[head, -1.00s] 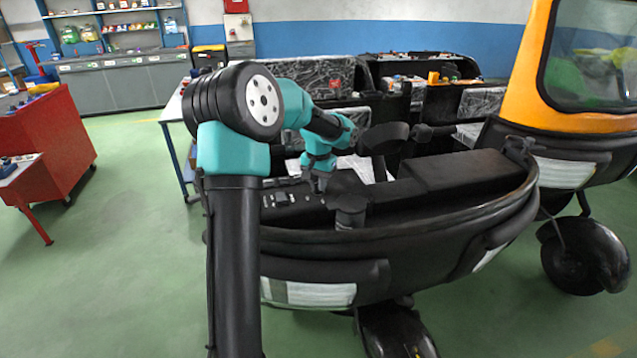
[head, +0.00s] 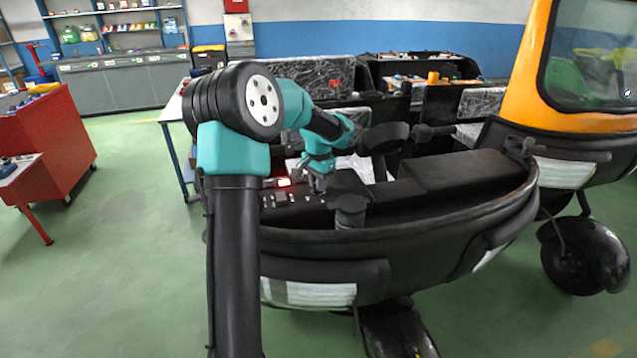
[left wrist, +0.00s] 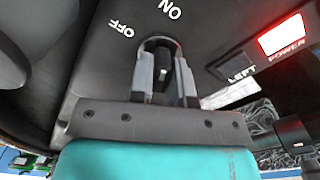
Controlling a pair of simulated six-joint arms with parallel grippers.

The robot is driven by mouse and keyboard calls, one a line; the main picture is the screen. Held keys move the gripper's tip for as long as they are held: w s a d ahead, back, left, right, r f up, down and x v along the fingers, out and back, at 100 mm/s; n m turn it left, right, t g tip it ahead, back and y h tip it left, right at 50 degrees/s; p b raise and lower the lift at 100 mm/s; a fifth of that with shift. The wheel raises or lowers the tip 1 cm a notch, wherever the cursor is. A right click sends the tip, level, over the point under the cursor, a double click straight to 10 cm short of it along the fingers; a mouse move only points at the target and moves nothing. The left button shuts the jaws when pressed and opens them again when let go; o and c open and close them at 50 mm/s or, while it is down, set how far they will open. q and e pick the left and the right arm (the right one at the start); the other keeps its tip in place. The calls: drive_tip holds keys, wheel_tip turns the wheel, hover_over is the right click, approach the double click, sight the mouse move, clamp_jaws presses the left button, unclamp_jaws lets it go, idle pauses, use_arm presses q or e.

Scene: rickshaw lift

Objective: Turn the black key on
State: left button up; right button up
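The black key (left wrist: 162,62) stands upright in the dash in the left wrist view, between the OFF and ON labels and pointing roughly toward ON. My left gripper (left wrist: 164,72) has a finger on each side of it and appears shut on it. In the head view my left gripper (head: 318,184) is low over the dash panel, and the key is hidden there. The POWER lamp glows red-white in the left wrist view (left wrist: 282,34) and the head view (head: 284,182). My right gripper is not in view.
A LEFT switch (left wrist: 238,68) sits right of the key. Small switches (head: 280,198) line the black dash panel (head: 300,205). A round black part (head: 350,205) stands close right of the gripper. The rickshaw's orange cab (head: 525,90) is at right.

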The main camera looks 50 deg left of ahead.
use_arm(q)
drive_tip(key=o, duration=0.4)
drive_tip(key=shift+o, duration=0.2)
wheel_tip(320, 180, up, 18)
drive_tip(key=shift+f, duration=0.25)
idle(0.6)
